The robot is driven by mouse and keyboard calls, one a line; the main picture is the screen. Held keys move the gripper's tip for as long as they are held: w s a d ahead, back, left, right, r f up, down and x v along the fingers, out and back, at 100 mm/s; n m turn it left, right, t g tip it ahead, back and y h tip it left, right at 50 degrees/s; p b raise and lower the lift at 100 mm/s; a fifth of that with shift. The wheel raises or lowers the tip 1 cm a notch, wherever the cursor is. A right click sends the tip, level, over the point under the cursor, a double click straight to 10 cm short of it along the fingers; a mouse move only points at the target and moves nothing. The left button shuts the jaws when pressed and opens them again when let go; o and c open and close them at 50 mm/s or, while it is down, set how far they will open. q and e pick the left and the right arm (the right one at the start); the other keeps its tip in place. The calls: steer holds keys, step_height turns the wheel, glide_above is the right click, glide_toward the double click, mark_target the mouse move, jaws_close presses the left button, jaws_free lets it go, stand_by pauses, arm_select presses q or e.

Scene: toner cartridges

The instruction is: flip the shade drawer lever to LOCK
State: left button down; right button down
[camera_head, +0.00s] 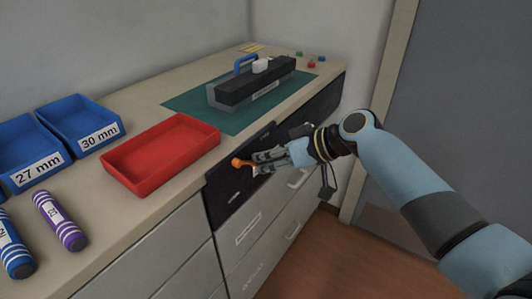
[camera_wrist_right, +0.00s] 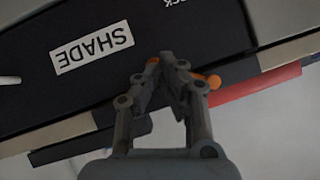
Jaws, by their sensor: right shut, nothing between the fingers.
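The orange lever (camera_head: 240,162) is on the dark drawer front (camera_head: 226,196) below the counter edge. In the head view its round knob points left. In the right wrist view the knob (camera_wrist_right: 214,82) shows right of my fingers and a bit of orange shows at their left; the middle is hidden behind them. My right gripper (camera_head: 257,163) is shut and empty, its fingertips close in front of the lever; I cannot tell if they touch it. In the right wrist view the fingertips (camera_wrist_right: 167,58) are together beside the upside-down SHADE label (camera_wrist_right: 92,47). Lettering ending in "CK" is cut off at the top.
A red tray (camera_head: 160,154) stands on the counter above the lever. Behind it, a dark cartridge device with a blue handle (camera_head: 250,88) rests on a green mat (camera_head: 190,103). Blue bins (camera_head: 80,128) and a purple-banded cylinder (camera_head: 60,220) are at left. Floor space is free at right.

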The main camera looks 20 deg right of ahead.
steer(key=f+m+y+b, duration=0.1)
steer(key=b, duration=0.1)
steer(key=s+a+f+m+g+y+b, duration=0.1)
steer(key=m+y+b, duration=0.1)
steer(key=a+f+m+g+y+b, duration=0.1)
steer(key=b, duration=0.1)
steer(key=shift+s+m+y, duration=0.3)
steer(key=shift+r+p, duration=0.4)
steer(key=shift+r, duration=0.35)
